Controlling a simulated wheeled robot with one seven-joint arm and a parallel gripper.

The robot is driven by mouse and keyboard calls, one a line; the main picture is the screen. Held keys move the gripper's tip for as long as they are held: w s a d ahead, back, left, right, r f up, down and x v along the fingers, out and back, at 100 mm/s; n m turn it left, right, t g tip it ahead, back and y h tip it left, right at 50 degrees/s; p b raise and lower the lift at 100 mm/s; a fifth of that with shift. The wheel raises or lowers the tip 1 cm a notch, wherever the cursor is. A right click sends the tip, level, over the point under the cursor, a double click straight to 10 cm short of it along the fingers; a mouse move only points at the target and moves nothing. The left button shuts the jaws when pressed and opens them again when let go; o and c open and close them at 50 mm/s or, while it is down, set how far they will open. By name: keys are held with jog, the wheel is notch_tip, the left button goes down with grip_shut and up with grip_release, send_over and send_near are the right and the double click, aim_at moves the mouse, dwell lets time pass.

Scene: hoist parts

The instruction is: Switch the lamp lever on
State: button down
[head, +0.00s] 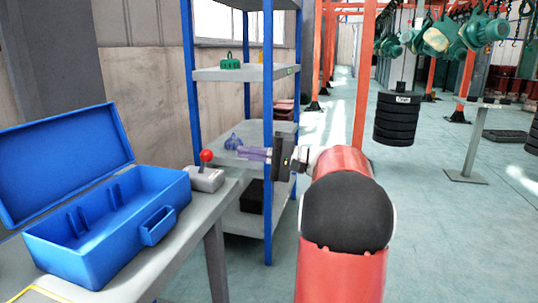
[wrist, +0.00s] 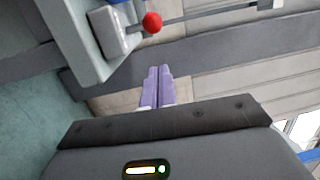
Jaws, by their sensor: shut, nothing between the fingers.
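The lamp lever is a red ball knob (head: 206,156) on a short stem, set on a small light grey box (head: 205,179). The box stands on the workbench near its right edge, beside the blue toolbox. In the wrist view the red knob (wrist: 152,22) and its box (wrist: 113,33) show at the top. My gripper (head: 243,152) is to the right of the knob, apart from it, pointing left at about knob height. In the wrist view its purple fingers (wrist: 159,72) are together and empty, below the knob.
An open blue toolbox (head: 110,215) stands on the grey workbench (head: 195,230) left of the lever box. A blue-posted shelf rack (head: 268,90) stands behind my gripper. The floor to the right is open, with hanging black weights (head: 396,120) farther off.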

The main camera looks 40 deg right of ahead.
aim_at(206, 162)
jog(key=shift+w+a+r, duration=0.1)
jog(key=shift+w+a, duration=0.05)
jog(key=shift+a, duration=0.7)
jog(key=shift+w+a+r, duration=0.1)
jog(key=shift+w+a, duration=0.1)
jog(key=shift+a, duration=0.7)
jog(key=shift+w+a, duration=0.15)
jog(key=shift+a, duration=0.7)
jog(key=shift+a+r+h+p, duration=0.1)
jog(key=shift+r+h+p, duration=0.1)
jog(key=shift+h+p, duration=0.15)
